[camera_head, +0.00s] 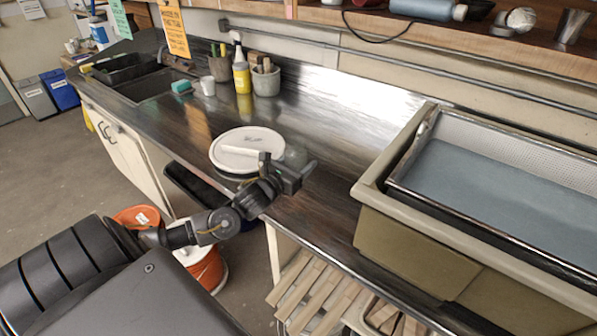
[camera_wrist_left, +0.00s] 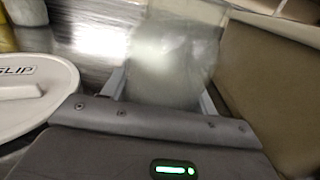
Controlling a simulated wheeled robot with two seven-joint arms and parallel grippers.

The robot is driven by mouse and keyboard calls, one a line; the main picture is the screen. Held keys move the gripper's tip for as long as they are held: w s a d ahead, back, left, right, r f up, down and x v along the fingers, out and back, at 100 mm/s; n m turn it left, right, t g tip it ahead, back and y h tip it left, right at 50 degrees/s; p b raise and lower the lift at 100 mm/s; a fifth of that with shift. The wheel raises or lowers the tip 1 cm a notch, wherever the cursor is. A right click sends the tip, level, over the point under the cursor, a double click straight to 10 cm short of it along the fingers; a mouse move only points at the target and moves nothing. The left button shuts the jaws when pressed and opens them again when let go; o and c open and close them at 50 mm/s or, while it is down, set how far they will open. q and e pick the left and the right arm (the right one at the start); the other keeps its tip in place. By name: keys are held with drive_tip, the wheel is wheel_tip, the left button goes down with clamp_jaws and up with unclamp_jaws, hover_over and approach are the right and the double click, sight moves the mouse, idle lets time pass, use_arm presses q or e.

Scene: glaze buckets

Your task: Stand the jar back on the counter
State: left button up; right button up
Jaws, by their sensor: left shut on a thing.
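The jar (camera_head: 295,156) is clear, frosted-looking glass, and it shows faintly in the head view just beyond my left gripper (camera_head: 297,168). In the left wrist view the jar (camera_wrist_left: 172,65) fills the space between the two fingers of my left gripper (camera_wrist_left: 160,98), which is shut on it. The gripper is over the front part of the metal counter (camera_head: 325,180), just right of a white round lid. I cannot tell whether the jar's base touches the counter. My right gripper is not in view.
The white lid (camera_head: 232,160), marked SLIP in the left wrist view (camera_wrist_left: 30,112), lies close left of the gripper. A large tan basin (camera_head: 400,250) stands to the right. A yellow bottle (camera_head: 242,75) and tool pots stand at the back. The counter behind the gripper is bare.

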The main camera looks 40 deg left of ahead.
use_arm(q)
drive_tip(key=w+a+f, duration=0.1)
drive_tip(key=f, duration=0.1)
drive_tip(key=w+a+f, duration=0.1)
drive_tip(key=f, duration=0.1)
drive_tip(key=w+a+f+p, duration=0.1)
drive_tip(key=shift+w+a+f, duration=0.2)
drive_tip(key=shift+a+f, duration=0.1)
drive_tip(key=shift+f, duration=0.1)
drive_tip(key=shift+f, duration=0.3)
wheel_tip(320, 180, down, 2)
drive_tip(key=shift+w+f+p, duration=0.1)
drive_tip(key=shift+p, duration=0.6)
drive_tip(key=shift+f, duration=0.2)
drive_tip(key=shift+f, duration=0.2)
drive_tip(key=o, duration=1.3)
